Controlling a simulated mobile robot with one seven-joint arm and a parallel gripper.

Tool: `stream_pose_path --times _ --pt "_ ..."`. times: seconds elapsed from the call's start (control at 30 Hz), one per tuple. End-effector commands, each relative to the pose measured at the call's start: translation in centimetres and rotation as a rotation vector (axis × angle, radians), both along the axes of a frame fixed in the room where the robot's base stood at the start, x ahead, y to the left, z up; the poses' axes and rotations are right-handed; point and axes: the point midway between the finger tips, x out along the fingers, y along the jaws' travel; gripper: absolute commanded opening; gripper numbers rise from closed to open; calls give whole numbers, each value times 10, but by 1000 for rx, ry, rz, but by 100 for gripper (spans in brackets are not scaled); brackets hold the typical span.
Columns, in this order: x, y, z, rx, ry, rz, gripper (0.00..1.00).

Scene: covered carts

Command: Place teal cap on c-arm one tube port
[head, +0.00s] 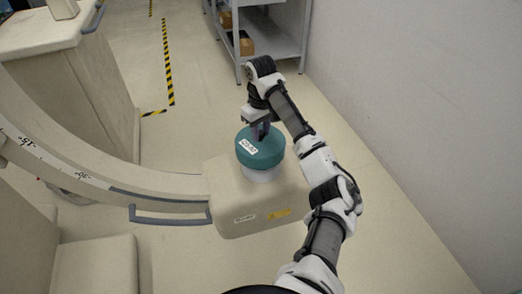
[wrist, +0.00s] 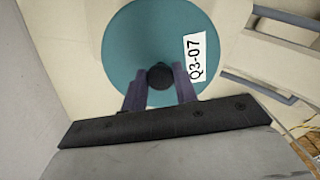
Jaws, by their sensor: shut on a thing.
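The teal cap (head: 262,152) is a round lid with a white label, sitting over the pale round tube port (head: 264,174) on top of the beige c-arm tube housing (head: 240,205). I cannot tell whether the cap is fully seated or slightly above the port. My gripper (head: 260,130) points down from above and is shut on the dark knob (wrist: 160,75) at the cap's centre. In the wrist view the cap (wrist: 130,45) fills the top middle, its label reading "Q3-07", with the fingers (wrist: 160,84) on either side of the knob.
The curved c-arm (head: 120,178) with a blue-grey handle (head: 170,216) runs left from the housing. A beige cabinet (head: 100,90) stands at the back left. A metal shelf with boxes (head: 262,38) is at the back. A white wall (head: 420,110) bounds the right.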

Motion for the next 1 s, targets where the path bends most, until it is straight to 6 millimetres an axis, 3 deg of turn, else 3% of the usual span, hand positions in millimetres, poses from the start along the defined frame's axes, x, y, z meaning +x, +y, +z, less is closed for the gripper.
stream_pose_path --times 0.1,0.37,0.6,1.0 --pt "0 -1 -21 -1 2 -1 0" --pt "0 -1 -42 -1 0 -1 0" --pt "0 -1 -76 -2 1 0 0" --pt "0 0 -82 -1 -1 0 0"
